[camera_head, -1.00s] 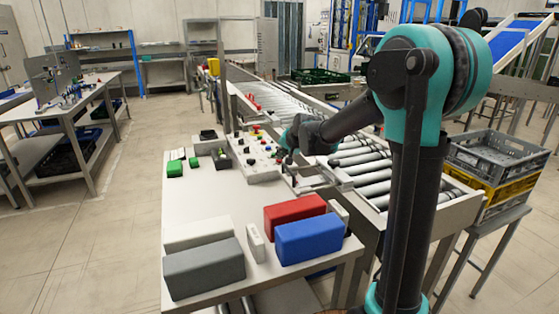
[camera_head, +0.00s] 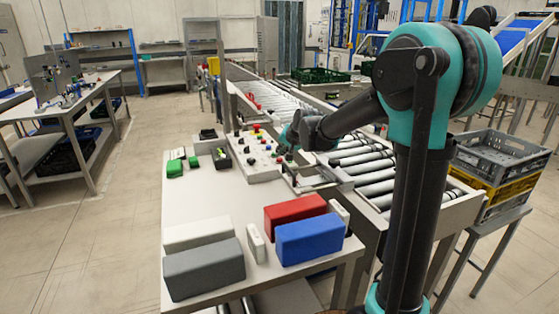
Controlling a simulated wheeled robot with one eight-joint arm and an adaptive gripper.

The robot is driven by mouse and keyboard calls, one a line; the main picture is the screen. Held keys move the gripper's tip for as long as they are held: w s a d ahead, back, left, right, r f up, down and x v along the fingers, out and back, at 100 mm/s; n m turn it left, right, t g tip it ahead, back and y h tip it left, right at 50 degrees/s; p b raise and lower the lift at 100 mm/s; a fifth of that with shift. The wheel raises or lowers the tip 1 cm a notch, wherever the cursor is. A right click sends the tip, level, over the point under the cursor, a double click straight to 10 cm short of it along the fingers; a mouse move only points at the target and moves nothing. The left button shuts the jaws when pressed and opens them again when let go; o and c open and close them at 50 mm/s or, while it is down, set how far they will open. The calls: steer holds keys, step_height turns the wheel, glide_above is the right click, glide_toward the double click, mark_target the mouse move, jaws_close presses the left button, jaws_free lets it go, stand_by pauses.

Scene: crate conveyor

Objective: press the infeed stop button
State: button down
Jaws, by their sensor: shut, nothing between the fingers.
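The control panel (camera_head: 257,168) is a pale sloped box with several small coloured buttons and knobs, on the far right part of the white table beside the roller conveyor. Red, yellow, green and black controls show on it. Their labels are too small to read, so I cannot tell which is the infeed stop button. My gripper (camera_head: 285,152) is shut and empty, pointing down at the panel's right end. At this size I cannot tell whether its tips touch a button. My wrist hides part of the panel's far right side.
Red (camera_head: 294,212) and blue (camera_head: 309,240) boxes, with grey and white ones, stand at the table's front. The roller conveyor (camera_head: 368,171) runs right of the panel. Stacked crates (camera_head: 499,155) stand far right. The table's middle is clear.

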mark_target(281, 160)
steer(key=shift+r, duration=2.3)
